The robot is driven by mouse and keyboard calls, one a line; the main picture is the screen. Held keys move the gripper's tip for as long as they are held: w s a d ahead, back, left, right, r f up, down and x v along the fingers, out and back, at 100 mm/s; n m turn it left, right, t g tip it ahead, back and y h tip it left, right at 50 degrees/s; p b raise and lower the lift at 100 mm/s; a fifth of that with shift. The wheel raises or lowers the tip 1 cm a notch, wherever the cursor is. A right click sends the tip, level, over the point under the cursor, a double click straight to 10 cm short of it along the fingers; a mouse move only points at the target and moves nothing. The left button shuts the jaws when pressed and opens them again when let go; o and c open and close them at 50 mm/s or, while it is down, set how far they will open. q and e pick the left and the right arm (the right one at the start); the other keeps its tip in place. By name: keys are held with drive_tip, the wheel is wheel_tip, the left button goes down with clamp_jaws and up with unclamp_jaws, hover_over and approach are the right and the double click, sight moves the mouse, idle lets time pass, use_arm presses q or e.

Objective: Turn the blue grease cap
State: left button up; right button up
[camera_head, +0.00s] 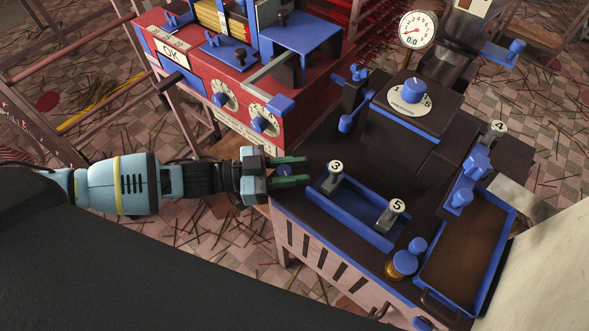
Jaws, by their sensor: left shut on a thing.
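My left gripper (290,171) reaches in from the left at the left corner of the dark machine top. Another blue cap with a brass ribbed base (403,264) stands at the front right of the machine, apart from the gripper. My right gripper is not in view.
A blue tray (355,215) with levers marked 3 and 5 lies just right of the fingers. A red machine (240,120) with blue knobs stands behind the gripper. A blue dial (414,90), a gauge (418,30) and a brown-filled blue bin (462,250) are farther right.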

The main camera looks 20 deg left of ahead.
use_arm(q)
drive_tip(key=shift+m+g, duration=0.3)
drive_tip(key=shift+g, duration=0.1)
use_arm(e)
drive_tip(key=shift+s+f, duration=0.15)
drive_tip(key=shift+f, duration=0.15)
use_arm(q)
drive_tip(key=shift+r, duration=0.1)
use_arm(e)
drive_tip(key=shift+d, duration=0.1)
use_arm(q)
drive_tip(key=o, duration=1)
drive_tip(key=shift+d, duration=0.1)
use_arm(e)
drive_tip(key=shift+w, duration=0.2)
use_arm(q)
drive_tip(key=shift+s, duration=0.15)
